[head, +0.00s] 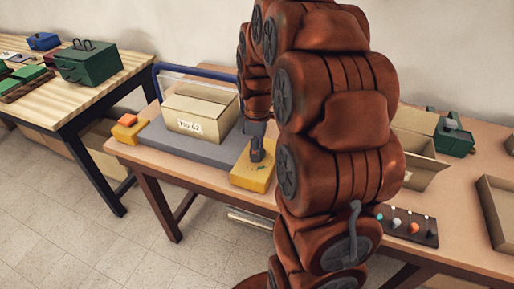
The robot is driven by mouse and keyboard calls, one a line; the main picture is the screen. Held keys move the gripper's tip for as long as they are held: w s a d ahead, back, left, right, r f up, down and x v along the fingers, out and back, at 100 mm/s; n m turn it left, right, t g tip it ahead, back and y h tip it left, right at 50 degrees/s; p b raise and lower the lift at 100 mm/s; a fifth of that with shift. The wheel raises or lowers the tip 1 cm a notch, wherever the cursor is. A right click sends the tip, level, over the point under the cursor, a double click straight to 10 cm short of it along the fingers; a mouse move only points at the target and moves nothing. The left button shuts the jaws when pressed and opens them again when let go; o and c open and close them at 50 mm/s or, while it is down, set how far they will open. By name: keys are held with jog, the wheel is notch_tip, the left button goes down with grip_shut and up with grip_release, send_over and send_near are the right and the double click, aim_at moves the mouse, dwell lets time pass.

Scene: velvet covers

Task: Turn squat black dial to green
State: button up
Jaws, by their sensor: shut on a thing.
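My gripper (256,153) points down over the right yellow box (246,180) at the front right corner of the grey platform. It is shut on the squat black dial on top of this box. The dial is small and dark, and the fingers hide most of it, so I cannot tell which way it points.
A labelled cardboard box (201,114) and a blue rail (196,70) stand on the grey platform (165,139). Left is another yellow box (128,131) with an orange top. Right are a dark knob board (425,239), an open carton (421,180) and a green case (455,139).

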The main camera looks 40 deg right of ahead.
jog(key=c, duration=0.5)
jog(key=shift+o, duration=0.2)
